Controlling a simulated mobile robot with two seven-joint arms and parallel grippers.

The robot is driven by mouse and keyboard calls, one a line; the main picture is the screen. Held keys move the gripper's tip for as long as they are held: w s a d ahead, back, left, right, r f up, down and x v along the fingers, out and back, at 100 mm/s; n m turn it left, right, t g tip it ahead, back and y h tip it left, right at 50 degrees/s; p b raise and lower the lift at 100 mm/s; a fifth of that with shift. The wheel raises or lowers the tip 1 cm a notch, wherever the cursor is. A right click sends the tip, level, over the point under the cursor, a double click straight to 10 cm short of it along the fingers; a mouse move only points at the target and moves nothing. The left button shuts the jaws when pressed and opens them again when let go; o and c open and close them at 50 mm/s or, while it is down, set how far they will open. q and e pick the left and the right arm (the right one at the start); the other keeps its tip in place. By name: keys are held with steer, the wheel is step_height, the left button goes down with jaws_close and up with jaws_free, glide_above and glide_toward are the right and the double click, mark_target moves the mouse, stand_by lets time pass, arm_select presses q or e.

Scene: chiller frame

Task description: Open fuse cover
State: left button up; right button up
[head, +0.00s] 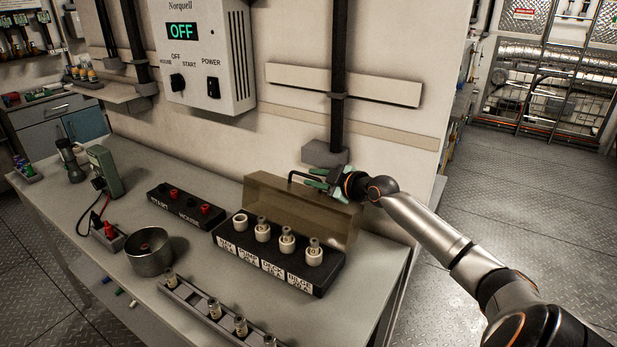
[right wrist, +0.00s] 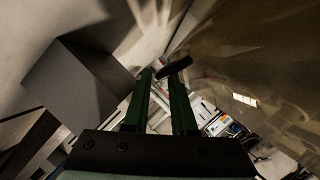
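The fuse cover (head: 265,193) is a translucent brown panel standing up along the back of the black fuse block (head: 318,278). The block's fuse row is uncovered. A thin black handle (head: 297,176) sticks out from the cover's upper edge. My right gripper (head: 318,180) is at this handle, with its green fingers apart. In the right wrist view, a dark bar (right wrist: 175,68), apparently the handle, crosses at the fingertips, and a gap shows between the fingers. The brown cover (right wrist: 250,60) fills the right of that view. My left gripper is not in view.
Several white fuses (head: 287,241) stand in the block. A fuse rack (head: 190,298), a metal bowl (head: 150,252) and a black socket box (head: 186,205) are on the bench. A grey conduit box (head: 326,153) on the wall is close behind my right gripper. The wall panel (head: 208,55) reads OFF.

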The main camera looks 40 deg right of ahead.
steer(key=shift+x, duration=1.35)
jaws_close()
stand_by(0.6)
